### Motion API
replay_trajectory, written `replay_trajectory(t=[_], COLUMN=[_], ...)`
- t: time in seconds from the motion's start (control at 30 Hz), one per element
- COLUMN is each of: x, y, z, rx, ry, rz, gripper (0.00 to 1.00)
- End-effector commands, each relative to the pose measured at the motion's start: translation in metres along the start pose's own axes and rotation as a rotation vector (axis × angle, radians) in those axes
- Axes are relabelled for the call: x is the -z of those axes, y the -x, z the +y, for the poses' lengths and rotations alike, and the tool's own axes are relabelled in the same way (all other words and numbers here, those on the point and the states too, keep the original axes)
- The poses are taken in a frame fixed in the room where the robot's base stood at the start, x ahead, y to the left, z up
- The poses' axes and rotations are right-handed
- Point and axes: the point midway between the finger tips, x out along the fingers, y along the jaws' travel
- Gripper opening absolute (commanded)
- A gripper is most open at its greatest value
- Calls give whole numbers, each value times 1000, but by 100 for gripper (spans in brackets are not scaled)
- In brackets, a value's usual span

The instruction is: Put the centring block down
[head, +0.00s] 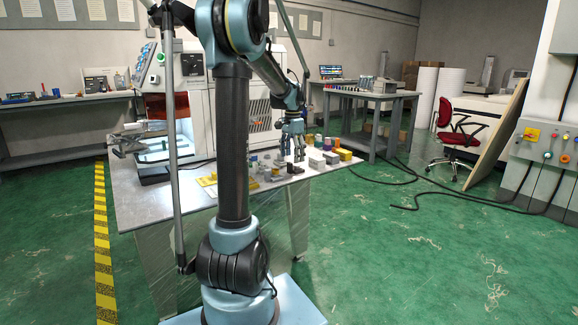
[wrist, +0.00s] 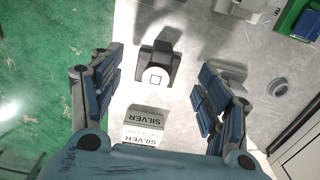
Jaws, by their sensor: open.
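My gripper (wrist: 162,68) is open, its blue-padded fingers spread wide and nothing held between them. In the wrist view, a dark grey block with a pale round part and a square mark on it (wrist: 156,72) sits on the table between and beyond the fingers, apart from both. It may be the centring block; I cannot tell for sure. A pale box marked SILVER (wrist: 145,124) stands nearer the palm. In the head view my gripper (head: 292,156) points down over the small parts on the table, and hides some of them.
The metal table (head: 190,195) carries several small blocks, including a yellow one (head: 344,154). In the wrist view a green tray (wrist: 298,18) is at the upper right and a grey cylinder (wrist: 278,87) at the right.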

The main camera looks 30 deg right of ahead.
Motion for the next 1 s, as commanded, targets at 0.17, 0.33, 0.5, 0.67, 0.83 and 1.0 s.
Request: replay_trajectory(t=[0.17,0.33,0.5,0.67,0.83,1.0], x=[0,0,0,-21,-83,-151], y=[32,55,67,70,69,61], z=[0,0,0,0,3,17], rx=[0,0,0,4,17,33], ry=[0,0,1,49,201,384], rz=[0,0,0,4,19,37], gripper=[69,69,69,69,69,69])
